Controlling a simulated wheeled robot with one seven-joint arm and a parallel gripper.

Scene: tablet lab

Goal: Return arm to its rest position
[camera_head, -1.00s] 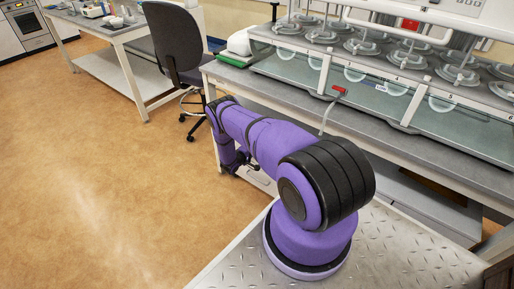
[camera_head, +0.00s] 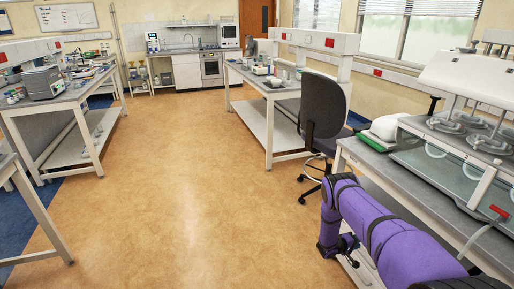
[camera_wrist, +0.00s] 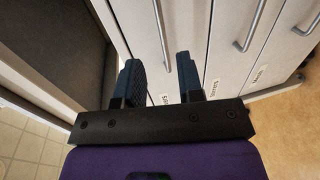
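My purple arm (camera_head: 385,235) shows at the bottom right of the head view, folded low beside the bench. My gripper (camera_wrist: 160,78) is in the wrist view. Its two dark fingers stand apart with a clear gap between them and nothing held. Beyond the fingers are pale cabinet fronts with bar handles (camera_wrist: 253,25). In the head view the end of the arm hangs near the bench's side, and the fingers are too small to make out there.
The bench (camera_head: 372,166) with the glass-vessel apparatus (camera_head: 470,130) is at the right, close to my arm. A dark office chair (camera_head: 323,108) stands beyond it. Other benches (camera_head: 50,105) stand at the left and centre back. The tan floor (camera_head: 190,170) between is wide and clear.

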